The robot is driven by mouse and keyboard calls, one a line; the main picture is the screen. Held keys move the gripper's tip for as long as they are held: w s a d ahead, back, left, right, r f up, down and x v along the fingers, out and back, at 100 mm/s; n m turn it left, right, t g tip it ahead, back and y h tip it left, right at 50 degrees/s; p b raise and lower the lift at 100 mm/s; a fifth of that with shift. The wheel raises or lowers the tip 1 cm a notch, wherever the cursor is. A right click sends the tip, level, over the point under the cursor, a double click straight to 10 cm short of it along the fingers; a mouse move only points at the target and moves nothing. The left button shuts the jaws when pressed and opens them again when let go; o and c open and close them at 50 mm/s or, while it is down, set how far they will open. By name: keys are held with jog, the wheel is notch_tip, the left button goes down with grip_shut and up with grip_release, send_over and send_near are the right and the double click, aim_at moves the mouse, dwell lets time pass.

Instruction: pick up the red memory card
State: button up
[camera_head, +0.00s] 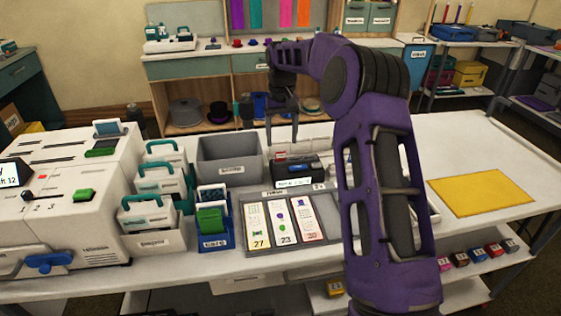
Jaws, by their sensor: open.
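I cannot clearly make out a red memory card in the head view. A dark red strip (293,156) shows at the back of a small black device (296,172) on the white table; I cannot tell whether it is a card. My gripper (282,137) is open, with its fingers pointing down. In the picture it appears just above the black device and right of a grey bin (229,161). I see nothing between the fingers. My purple arm hides part of the table right of the device.
A grey tray (250,250) holds 3 printed cards in front. A blue holder (230,240) with green and white cards and white boxes with teal handles (163,183) stand left, beside large white machines (82,215). A yellow mat (482,193) lies right, with clear table around it.

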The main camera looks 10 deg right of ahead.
aim_at(280, 159)
notch_tip(280, 159, down, 6)
jog(key=shift+w+a+r+b, duration=0.1)
jog(key=shift+a+r+b, duration=0.1)
jog(key=shift+b, duration=0.15)
jog(key=shift+c, duration=0.2)
jog(key=c, duration=0.9)
